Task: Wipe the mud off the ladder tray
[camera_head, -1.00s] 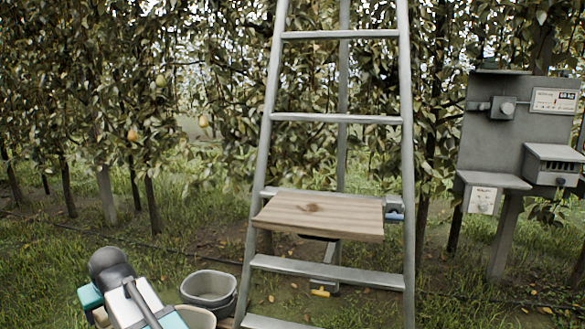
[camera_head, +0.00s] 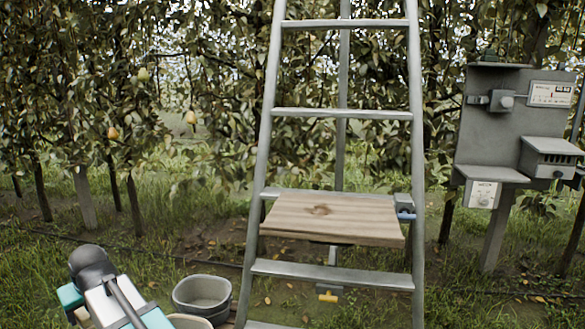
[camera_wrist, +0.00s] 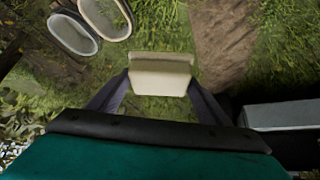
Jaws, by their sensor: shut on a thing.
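The ladder tray (camera_head: 375,225) is a pale wooden board on the grey ladder (camera_head: 265,135), above a lower rung, in the head view. A small brown mud patch (camera_head: 322,210) lies on its top, left of the middle. In the wrist view my gripper (camera_wrist: 161,82) is shut on a beige block (camera_wrist: 161,65), perhaps a sponge, held over grass and clear of the tray. The tray is not seen in the wrist view. In the head view my arm shows at the lower left, and the fingers are not visible there.
A grey bucket (camera_head: 203,292) stands left of the ladder's foot, with a paler one partly cut off; buckets also show in the wrist view (camera_wrist: 73,34). A grey panel with shelves (camera_head: 500,125) stands at right. Pear trees fill the background. A blue clip (camera_head: 405,214) sits at the tray's right.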

